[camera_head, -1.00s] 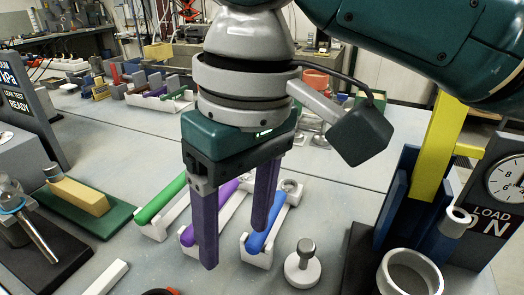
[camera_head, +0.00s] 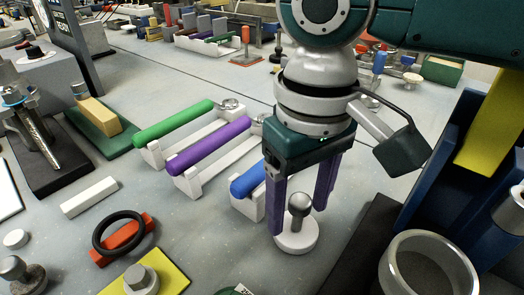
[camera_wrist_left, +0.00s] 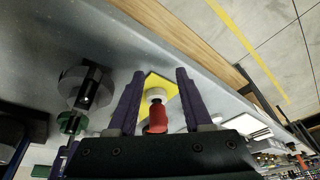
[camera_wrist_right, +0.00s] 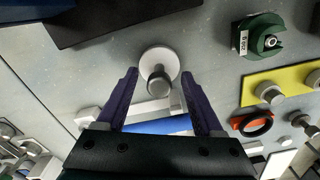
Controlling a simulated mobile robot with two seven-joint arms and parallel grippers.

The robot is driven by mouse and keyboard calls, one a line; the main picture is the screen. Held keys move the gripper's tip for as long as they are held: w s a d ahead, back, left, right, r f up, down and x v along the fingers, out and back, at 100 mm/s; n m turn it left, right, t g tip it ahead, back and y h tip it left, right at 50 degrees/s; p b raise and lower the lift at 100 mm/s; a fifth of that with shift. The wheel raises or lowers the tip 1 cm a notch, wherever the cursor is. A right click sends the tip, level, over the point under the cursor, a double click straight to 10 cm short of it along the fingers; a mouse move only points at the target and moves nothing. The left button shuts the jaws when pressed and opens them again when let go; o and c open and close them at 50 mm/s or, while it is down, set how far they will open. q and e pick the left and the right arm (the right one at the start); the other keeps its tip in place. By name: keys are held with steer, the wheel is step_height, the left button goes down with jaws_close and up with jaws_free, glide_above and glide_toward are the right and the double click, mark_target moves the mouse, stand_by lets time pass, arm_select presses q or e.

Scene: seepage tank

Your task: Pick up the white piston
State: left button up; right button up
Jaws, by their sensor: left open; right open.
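The white piston (camera_head: 296,236) stands upright on the grey table, a round white disc with a grey metal stem and knob on top. My right gripper (camera_head: 300,217) points down over it, open, its purple fingers on either side of the stem in the head view. In the right wrist view the piston (camera_wrist_right: 159,64) lies just ahead of and between the open fingertips (camera_wrist_right: 160,72); I cannot tell whether they touch it. My left gripper (camera_wrist_left: 160,75) is open, seen only in its wrist view, with a yellow plate and a red part beyond its fingers.
White holders with a blue rod (camera_head: 249,179), a purple rod (camera_head: 208,146) and a green rod (camera_head: 174,124) stand left of the piston. A grey ring-shaped cup (camera_head: 428,267) and a dark block with blue and yellow uprights (camera_head: 492,125) stand close on the right.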

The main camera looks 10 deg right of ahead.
steer(key=shift+f, duration=0.5)
steer(key=shift+c, duration=0.2)
jaws_close()
